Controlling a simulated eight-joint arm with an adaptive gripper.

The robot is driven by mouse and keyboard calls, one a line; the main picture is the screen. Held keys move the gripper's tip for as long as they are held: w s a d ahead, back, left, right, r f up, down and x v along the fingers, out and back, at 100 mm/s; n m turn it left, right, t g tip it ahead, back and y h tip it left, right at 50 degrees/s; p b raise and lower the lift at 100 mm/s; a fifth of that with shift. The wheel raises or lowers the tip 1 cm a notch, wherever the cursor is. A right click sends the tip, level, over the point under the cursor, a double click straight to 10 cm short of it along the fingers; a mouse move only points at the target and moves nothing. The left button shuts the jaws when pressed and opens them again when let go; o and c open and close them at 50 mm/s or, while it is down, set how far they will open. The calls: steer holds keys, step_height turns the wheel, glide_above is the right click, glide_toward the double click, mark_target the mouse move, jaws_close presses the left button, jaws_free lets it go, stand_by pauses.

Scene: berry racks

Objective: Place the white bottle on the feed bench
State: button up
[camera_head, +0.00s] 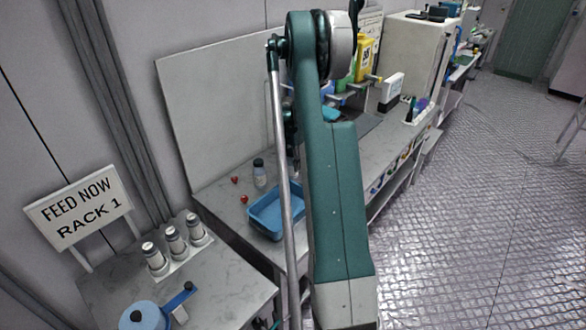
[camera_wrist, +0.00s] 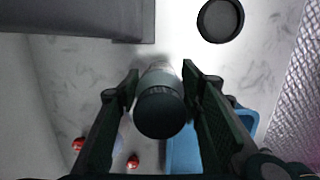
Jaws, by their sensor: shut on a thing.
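My gripper (camera_wrist: 160,100) is shut on the white bottle, with a finger on each side. In the wrist view the white bottle's dark round cap (camera_wrist: 160,112) faces the camera, and a little of its pale body shows beyond it. I cannot tell whether its base touches the surface below. In the head view my arm hides the gripper and the held bottle. The grey bench (camera_head: 222,204) runs along the wall, and its pale marbled top (camera_wrist: 90,75) lies under the gripper. Another pale bottle with a dark cap (camera_head: 259,173) stands on it.
A blue tray (camera_head: 266,230) and red berries (camera_head: 235,180) lie on the bench. A dark round dish (camera_wrist: 220,20) is near the gripper. Bottles in a rack (camera_head: 175,241) stand on a left table beside a "FEED NOW RACK 1" sign (camera_head: 78,207). A yellow container (camera_head: 366,55) stands farther back.

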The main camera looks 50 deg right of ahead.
mark_target(291, 151)
steer(key=shift+f, duration=1.85)
steer(key=shift+f+b, duration=0.15)
steer(key=shift+b, duration=0.25)
steer(key=o, duration=1)
steer(key=shift+o, duration=0.2)
steer(key=shift+a+r, duration=0.2)
steer(key=shift+r, duration=1.1)
steer(key=shift+a+r, duration=0.2)
steer(key=shift+r, duration=1.1)
steer(key=shift+a+r, duration=0.2)
steer(key=shift+r, duration=1.1)
